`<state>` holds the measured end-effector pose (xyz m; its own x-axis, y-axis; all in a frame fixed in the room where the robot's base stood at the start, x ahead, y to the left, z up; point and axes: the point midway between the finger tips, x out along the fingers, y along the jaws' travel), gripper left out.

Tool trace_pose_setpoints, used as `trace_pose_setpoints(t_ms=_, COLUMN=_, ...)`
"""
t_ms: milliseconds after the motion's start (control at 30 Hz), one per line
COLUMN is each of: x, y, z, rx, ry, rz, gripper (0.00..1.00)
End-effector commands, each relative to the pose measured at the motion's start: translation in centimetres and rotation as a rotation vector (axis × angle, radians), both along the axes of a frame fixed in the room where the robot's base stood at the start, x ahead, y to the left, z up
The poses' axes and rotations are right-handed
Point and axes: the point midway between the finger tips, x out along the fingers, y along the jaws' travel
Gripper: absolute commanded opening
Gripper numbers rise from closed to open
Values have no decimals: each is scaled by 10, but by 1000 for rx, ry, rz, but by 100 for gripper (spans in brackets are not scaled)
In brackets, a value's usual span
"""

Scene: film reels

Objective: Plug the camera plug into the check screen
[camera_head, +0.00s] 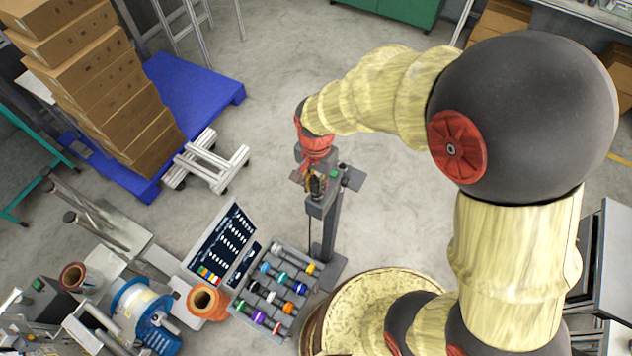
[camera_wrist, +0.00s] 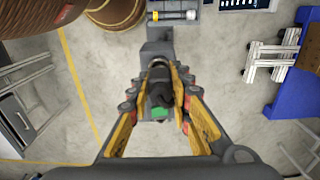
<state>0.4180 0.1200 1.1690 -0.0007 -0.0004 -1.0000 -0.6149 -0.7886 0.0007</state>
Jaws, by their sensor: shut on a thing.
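My gripper (camera_head: 315,184) is at the top of a slim grey stand (camera_head: 329,228), over its box-like head. In the wrist view my gripper's yellow fingers (camera_wrist: 164,82) are closed in around a dark rounded piece (camera_wrist: 160,97), which looks like the camera plug. A small green patch (camera_wrist: 160,113) shows just below it, on the stand's head. The fingers hide most of the plug and its contact with the stand. I cannot tell whether it sits in a socket. Which part is the check screen is not clear.
A sorting tray (camera_head: 281,296) with coloured rolls stands left of the stand's base, beside a dark display panel (camera_head: 227,246). Stacked boxes (camera_head: 103,88) stand on a blue pallet (camera_head: 195,91). Floor behind the stand is clear.

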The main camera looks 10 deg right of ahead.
Motion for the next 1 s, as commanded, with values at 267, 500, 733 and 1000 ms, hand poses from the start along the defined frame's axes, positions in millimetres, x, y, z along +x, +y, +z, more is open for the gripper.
trace_pose_setpoints(t_ms=267, x=0, y=0, z=-14, rx=-1, ry=1, rz=0, gripper=0)
trace_pose_setpoints(t_ms=500, x=0, y=0, z=-24, rx=0, ry=0, rz=0, gripper=0)
trace_pose_setpoints(t_ms=733, x=0, y=0, z=-22, rx=0, ry=0, rz=0, gripper=33)
trace_pose_setpoints(t_ms=1000, x=0, y=0, z=-22, rx=0, ry=0, rz=0, gripper=42)
